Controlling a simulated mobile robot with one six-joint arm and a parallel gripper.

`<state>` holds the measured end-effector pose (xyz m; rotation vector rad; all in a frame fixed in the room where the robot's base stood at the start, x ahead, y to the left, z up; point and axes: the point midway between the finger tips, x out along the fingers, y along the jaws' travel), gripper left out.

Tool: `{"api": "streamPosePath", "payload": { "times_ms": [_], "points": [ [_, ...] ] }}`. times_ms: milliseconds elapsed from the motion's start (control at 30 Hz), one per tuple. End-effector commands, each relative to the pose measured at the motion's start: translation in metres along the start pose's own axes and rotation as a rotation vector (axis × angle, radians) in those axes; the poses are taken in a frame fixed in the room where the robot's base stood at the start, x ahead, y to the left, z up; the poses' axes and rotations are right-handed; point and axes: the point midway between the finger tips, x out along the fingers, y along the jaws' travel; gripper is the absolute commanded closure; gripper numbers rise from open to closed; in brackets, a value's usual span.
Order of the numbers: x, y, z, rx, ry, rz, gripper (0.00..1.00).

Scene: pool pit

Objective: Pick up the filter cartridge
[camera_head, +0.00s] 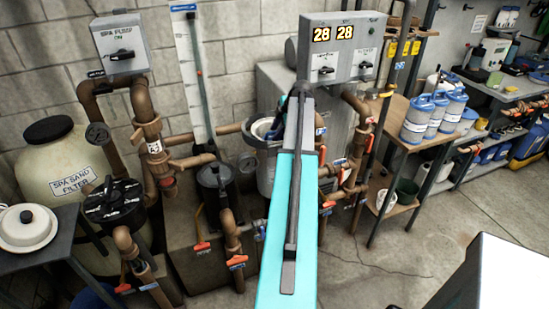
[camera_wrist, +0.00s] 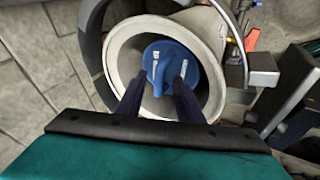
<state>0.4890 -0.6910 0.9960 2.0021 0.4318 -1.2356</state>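A blue round piece with a raised fin (camera_wrist: 158,72), which looks like the top of the filter cartridge, sits inside a pale, thick-walled round housing (camera_wrist: 122,50) in the wrist view. The rest of it is hidden inside the housing. My gripper (camera_wrist: 158,88) reaches over the near rim into the opening. Its two dark fingers are apart, one on each side of the fin, with blue showing between them. I cannot tell whether they touch it. In the head view the pale housing (camera_head: 266,175) stands behind my turquoise arm, which hides the gripper.
Brown pipes with valves (camera_head: 232,240) stand left of the housing. A grey control box (camera_head: 340,48) reading 28 28 hangs above. A wooden shelf stand (camera_head: 408,132) with blue-lidded tubs (camera_head: 418,118) is to the right. The floor (camera_head: 420,235) at right front is mostly clear.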

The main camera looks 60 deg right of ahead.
Motion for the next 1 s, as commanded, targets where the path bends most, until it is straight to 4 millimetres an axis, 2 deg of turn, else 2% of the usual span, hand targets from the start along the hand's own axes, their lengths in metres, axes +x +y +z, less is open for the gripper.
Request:
{"api": "streamPosePath", "payload": {
  "times_ms": [400, 433, 600, 633, 1000],
  "points": [
    [0.0001, 0.0000, -0.0005, 0.000, 0.000, 0.000, 0.67],
    [0.0001, 0.0000, -0.0005, 0.000, 0.000, 0.000, 0.68],
    [0.0001, -0.0001, -0.0007, 0.000, 0.000, 0.000, 0.97],
    [0.0002, -0.0001, -0.0007, 0.000, 0.001, 0.000, 1.00],
    [0.0006, -0.0005, -0.0014, 0.000, 0.002, -0.002, 1.00]
  ]
}}
